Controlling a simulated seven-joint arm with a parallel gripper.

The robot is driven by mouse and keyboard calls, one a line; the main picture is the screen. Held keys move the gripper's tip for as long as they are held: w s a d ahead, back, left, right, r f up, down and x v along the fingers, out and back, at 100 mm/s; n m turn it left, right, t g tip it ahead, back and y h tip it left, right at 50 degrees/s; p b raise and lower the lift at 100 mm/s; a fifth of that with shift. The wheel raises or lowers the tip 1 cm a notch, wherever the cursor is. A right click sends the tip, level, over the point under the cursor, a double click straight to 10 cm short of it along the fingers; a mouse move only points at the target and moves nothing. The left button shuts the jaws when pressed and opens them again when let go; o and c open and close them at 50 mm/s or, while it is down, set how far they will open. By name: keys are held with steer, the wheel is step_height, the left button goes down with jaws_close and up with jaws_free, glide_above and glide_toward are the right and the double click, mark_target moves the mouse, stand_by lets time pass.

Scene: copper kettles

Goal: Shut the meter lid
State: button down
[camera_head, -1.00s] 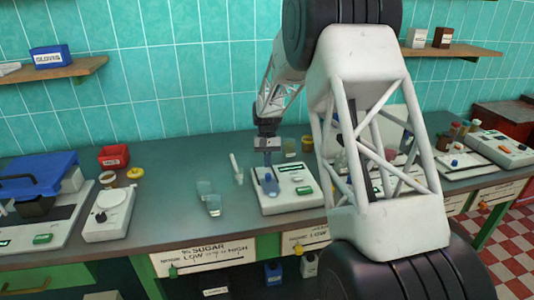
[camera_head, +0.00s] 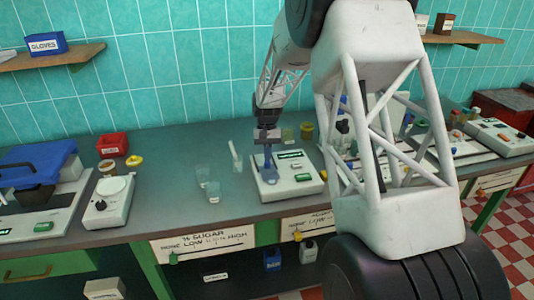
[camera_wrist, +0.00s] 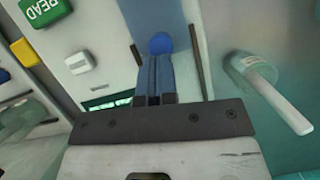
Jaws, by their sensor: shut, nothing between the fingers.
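The meter (camera_head: 303,186) is a low white box on the bench with a green button and a small display. A flat blue lid (camera_wrist: 152,14) with a round blue knob (camera_wrist: 160,43) lies between two dark rails on the meter. My gripper (camera_wrist: 154,60) is shut and empty, its blue fingertips right at the knob; I cannot tell whether they touch. My gripper (camera_head: 268,160) is over the meter's left part in the head view, hiding some of the lid.
Two clear beakers (camera_head: 213,191) stand left of the meter, with a vessel holding a white stick (camera_head: 235,158) behind them. A white scale (camera_head: 109,201) is further left. An olive pot (camera_head: 306,131) stands behind the meter. My arm blocks part of the bench to the right.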

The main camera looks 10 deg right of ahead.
mark_target(270, 172)
steer(key=shift+s+f, duration=0.1)
steer(key=shift+s, duration=1.5)
steer(key=shift+w, duration=0.15)
steer(key=shift+w+d, duration=0.2)
steer(key=shift+w, duration=0.65)
steer(key=shift+w+d, duration=0.15)
steer(key=shift+w, duration=0.9)
steer(key=v, duration=1)
steer(key=shift+w, duration=1.1)
